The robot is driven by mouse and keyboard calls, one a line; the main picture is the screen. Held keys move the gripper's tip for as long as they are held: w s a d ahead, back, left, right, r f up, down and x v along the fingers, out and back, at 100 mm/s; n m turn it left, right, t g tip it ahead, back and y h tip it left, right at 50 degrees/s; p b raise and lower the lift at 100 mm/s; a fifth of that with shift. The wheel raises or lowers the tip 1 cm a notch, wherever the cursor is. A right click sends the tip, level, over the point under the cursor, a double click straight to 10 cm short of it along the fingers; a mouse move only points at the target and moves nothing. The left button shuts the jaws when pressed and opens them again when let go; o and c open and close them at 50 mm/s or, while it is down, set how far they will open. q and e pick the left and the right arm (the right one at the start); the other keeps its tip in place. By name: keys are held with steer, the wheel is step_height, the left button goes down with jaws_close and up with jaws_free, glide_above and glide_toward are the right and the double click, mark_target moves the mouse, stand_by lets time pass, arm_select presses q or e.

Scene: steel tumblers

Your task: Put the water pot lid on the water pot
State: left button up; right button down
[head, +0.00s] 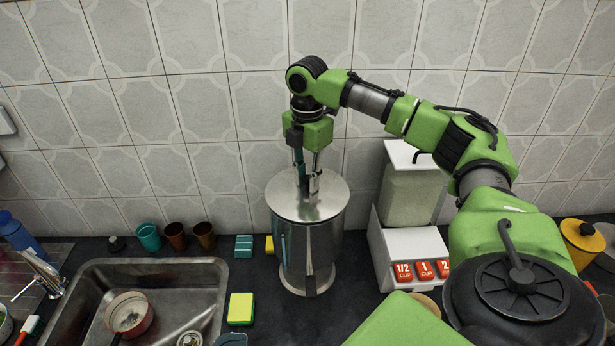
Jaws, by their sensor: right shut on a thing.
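The water pot (310,250) is a tall steel cylinder standing upright on the dark counter near the back wall. The round steel water pot lid (325,205) lies over the top of the pot, covering its mouth. From this angle I cannot tell whether it is fully seated. My right gripper (307,188) points down from above and is shut on the lid's handle at the lid's middle; the fingers hide most of the handle. My left gripper is not in view.
A white dispenser (404,245) with orange measure buttons stands right of the pot. A sink (175,290) holding a red pan (130,315) is at the left. Small cups (176,236) and sponges (241,308) sit between. The tiled wall (190,110) is close behind.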

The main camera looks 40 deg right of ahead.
steer(key=shift+f, duration=0.6)
steer(key=c, duration=1.7)
jaws_free()
step_height(320, 180, up, 12)
